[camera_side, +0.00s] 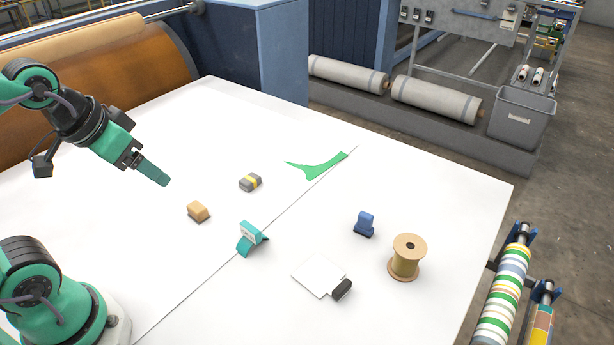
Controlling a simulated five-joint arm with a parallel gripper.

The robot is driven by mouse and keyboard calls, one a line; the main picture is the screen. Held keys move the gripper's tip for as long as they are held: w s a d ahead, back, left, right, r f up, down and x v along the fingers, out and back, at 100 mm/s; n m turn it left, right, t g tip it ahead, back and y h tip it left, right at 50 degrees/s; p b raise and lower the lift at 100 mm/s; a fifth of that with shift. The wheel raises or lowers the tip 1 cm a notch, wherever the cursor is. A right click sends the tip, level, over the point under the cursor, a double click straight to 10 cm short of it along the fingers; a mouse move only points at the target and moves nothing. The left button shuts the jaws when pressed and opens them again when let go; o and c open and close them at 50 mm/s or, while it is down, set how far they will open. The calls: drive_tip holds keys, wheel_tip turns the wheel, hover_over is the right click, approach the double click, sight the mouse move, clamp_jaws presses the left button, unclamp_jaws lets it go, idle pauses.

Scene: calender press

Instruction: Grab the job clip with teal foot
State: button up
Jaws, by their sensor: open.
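The job clip with teal foot (250,238) appears to be the teal piece standing on the white table (190,290), near the middle. It has a pale label with dark marks on its upper part and a teal foot slanting down to the left. My gripper (155,173) is above the table, up and to the left of the clip and well apart from it. It is open and holds nothing that I can see. Its fingers overlap in this view, so the gap between them is hidden.
A tan block (198,210) and a grey-yellow block (249,183) lie between my gripper and the clip's far side. A green scrap (320,166), blue stamp-like piece (365,221), white card with black end (319,273) and spool (407,255) lie to the right.

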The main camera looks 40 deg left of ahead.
drive_tip(key=shift+w, duration=0.1)
drive_tip(key=m+g, duration=0.1)
drive_tip(key=g, duration=0.4)
hover_over(250, 227)
drive_tip(key=f, duration=1.5)
drive_tip(key=shift+a, duration=0.25)
drive_tip(key=shift+w+d+f+g, duration=0.1)
drive_tip(key=shift+d+f+g, duration=0.15)
drive_tip(key=shift+f, duration=0.3)
drive_tip(key=shift+f, duration=1.3)
drive_tip(key=shift+f, duration=0.1)
drive_tip(key=shift+f, duration=2.5)
